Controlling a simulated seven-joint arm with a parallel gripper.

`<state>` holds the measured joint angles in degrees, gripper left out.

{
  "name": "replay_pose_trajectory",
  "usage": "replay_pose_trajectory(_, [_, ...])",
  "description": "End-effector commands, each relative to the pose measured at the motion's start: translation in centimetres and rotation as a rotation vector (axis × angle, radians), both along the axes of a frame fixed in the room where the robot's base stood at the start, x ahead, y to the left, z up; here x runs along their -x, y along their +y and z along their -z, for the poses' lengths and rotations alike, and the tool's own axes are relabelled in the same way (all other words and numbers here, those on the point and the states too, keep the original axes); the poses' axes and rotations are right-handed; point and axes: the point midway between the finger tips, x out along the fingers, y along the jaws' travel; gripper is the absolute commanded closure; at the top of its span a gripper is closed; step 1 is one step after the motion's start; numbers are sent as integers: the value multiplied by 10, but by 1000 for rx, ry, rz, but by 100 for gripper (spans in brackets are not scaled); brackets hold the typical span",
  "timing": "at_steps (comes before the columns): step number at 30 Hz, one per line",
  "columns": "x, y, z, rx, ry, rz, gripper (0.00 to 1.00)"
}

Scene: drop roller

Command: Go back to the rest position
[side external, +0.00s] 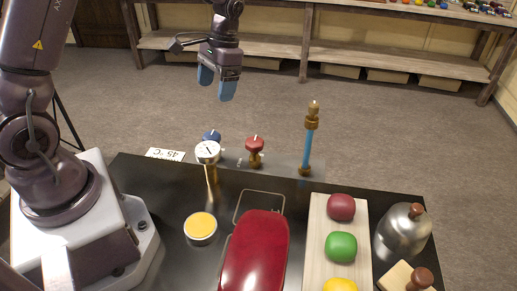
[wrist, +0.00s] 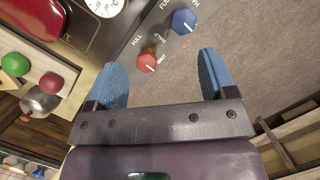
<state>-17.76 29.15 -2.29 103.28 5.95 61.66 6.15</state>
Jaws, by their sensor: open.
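My gripper (side external: 217,84) hangs high above the far side of the black table (side external: 165,180), with its blue fingers apart and nothing between them. In the wrist view the two blue fingers of my gripper (wrist: 160,78) are spread, with grey floor and part of the knob panel behind them. The gripper touches nothing in either view.
A gauge (side external: 208,152), a blue knob (side external: 212,136), a red knob (side external: 255,146) and an upright blue-and-brass rod (side external: 308,140) stand along the table's far edge. A red rounded object (side external: 256,250), a board (side external: 317,220) with coloured balls and a metal dome (side external: 404,230) are nearer. Air around the gripper is clear.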

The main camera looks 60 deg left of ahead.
Motion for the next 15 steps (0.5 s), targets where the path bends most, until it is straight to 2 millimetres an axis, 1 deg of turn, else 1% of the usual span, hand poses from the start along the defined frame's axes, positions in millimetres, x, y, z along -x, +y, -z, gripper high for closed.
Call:
replay_pose_trajectory(1, [8,-10,-18,-10,-43,0,23])
replay_pose_trajectory(3, [21,-23,-40,-22,-102,-5,23])
replay_pose_trajectory(6, [41,-41,-66,-32,-190,-7,23])
replay_pose_trajectory(9, [64,-57,-89,-39,-281,-4,23])
replay_pose_trajectory(12, [87,-72,-107,-38,-374,2,23])
replay_pose_trajectory(15, [110,-86,-121,-34,-468,18,23])
